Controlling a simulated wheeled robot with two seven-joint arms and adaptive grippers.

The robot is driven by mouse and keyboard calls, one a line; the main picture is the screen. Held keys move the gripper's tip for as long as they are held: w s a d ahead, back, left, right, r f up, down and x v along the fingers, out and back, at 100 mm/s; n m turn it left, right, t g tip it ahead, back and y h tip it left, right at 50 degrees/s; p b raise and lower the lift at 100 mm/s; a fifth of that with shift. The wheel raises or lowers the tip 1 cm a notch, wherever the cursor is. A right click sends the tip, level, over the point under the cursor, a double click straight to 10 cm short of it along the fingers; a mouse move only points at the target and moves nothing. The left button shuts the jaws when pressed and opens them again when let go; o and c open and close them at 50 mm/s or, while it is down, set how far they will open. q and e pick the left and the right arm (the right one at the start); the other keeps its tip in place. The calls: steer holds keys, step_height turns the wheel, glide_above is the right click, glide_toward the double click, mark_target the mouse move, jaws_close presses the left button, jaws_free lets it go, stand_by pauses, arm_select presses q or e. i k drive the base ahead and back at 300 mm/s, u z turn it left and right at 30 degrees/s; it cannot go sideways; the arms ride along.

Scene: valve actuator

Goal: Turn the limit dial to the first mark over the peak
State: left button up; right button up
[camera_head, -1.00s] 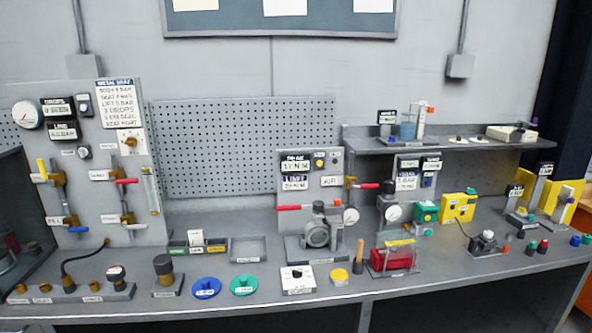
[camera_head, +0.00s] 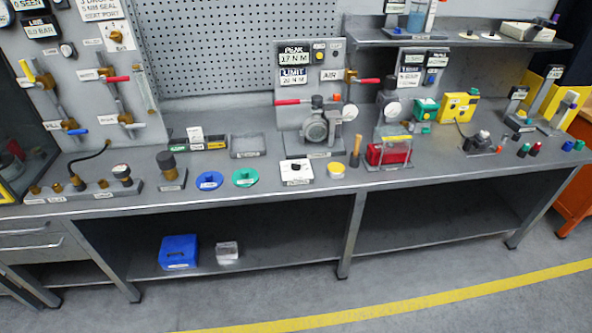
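The upright panel (camera_head: 309,112) near the middle of the bench carries a PEAK display (camera_head: 293,55) reading about 17 N M. Below it a LIMIT display (camera_head: 293,76) reads about 20 N M. A grey round actuator body (camera_head: 315,131) stands in front of the panel, with a red lever to its left and a gauge to its right. A white box with a dark knob (camera_head: 296,171) sits at the bench's front edge before the actuator. It may be the limit dial, but its label is too small to read. Neither gripper is in view.
Blue (camera_head: 209,181) and green (camera_head: 245,177) round pieces and a yellow disc (camera_head: 336,170) lie beside the white box. A red box (camera_head: 388,153) stands to the right. The lower shelf holds a blue bin (camera_head: 179,252). Floor in front is clear, with a yellow line.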

mark_target(295, 166)
steer(key=u, duration=0.5)
steer(key=k, duration=1.1)
steer(key=z, duration=0.6)
steer(key=i, duration=0.7)
steer(key=z, duration=0.55)
steer(key=i, duration=0.7)
steer(key=u, duration=0.85)
steer(key=i, duration=0.6)
steer(key=u, duration=0.65)
